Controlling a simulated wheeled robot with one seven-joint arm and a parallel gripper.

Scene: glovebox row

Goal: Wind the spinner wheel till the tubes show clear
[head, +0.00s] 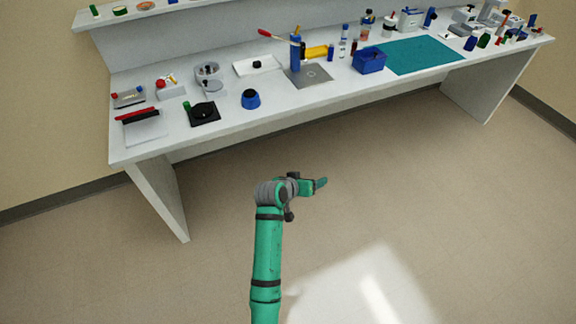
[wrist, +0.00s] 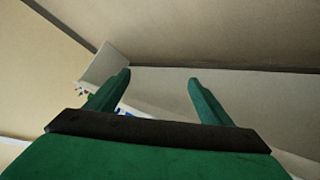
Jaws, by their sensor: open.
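My gripper (head: 320,184) is over the open floor in front of the bench, well apart from everything on it. In the wrist view its two green fingers (wrist: 159,77) are spread with nothing between them. No item is clearly readable as the spinner wheel. Candidates on the bench's left part are a grey round device (head: 208,71) with a round grey piece (head: 213,87) in front, and a black disc on a black square base (head: 203,112) with a green part at its corner. Tubes and their contents are too small to tell.
The white bench (head: 290,112) spans the view, with a shelf above its left part. The floor (head: 400,180) is clear.

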